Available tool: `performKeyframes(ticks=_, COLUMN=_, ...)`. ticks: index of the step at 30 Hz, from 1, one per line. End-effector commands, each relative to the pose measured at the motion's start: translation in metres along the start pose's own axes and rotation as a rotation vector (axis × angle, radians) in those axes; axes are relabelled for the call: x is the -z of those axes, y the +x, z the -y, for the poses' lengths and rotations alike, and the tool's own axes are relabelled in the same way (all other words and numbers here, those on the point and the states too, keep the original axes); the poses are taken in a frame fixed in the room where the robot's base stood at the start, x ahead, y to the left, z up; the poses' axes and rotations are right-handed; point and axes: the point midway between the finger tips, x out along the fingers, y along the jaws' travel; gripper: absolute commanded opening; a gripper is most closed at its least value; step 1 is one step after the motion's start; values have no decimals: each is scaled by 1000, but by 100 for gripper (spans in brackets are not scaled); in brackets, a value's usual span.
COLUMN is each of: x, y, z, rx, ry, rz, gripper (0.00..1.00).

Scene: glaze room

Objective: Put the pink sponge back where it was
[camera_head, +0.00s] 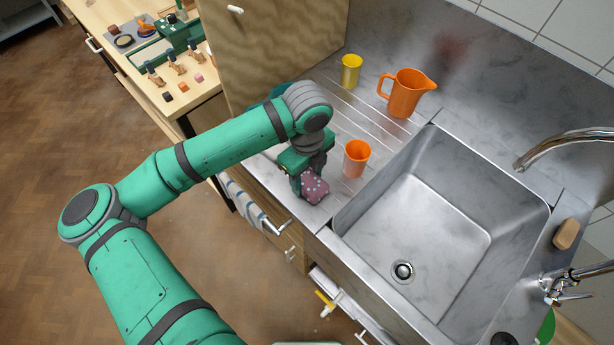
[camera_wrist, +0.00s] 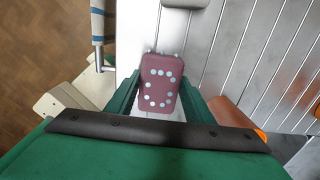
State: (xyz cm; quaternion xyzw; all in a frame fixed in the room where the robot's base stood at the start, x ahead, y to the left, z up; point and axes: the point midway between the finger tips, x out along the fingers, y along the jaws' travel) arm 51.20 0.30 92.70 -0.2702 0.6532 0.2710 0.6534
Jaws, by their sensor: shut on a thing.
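The pink sponge (camera_head: 314,188) is dusky pink with pale dots. My gripper (camera_head: 308,180) is shut on it, over the front part of the steel drainboard (camera_head: 335,120), left of the sink. In the wrist view the sponge (camera_wrist: 160,85) sits between the two green fingers, with its dotted face towards the camera. I cannot tell whether the sponge touches the drainboard or is held just above it.
An orange cup (camera_head: 356,160) stands close to the right of my gripper. A yellow cup (camera_head: 350,72) and an orange jug (camera_head: 405,92) stand farther back. The empty sink (camera_head: 430,220) lies to the right. A striped towel (camera_head: 246,204) hangs on the cabinet front.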

Motion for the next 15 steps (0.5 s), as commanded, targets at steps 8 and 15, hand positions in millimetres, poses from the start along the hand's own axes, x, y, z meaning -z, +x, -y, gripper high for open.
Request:
performKeyframes(ticks=8, x=0, y=2, z=0, rx=0, ry=0, rz=0, gripper=23)
performKeyframes(ticks=15, x=0, y=5, z=0, rx=0, ry=0, rz=1, gripper=66)
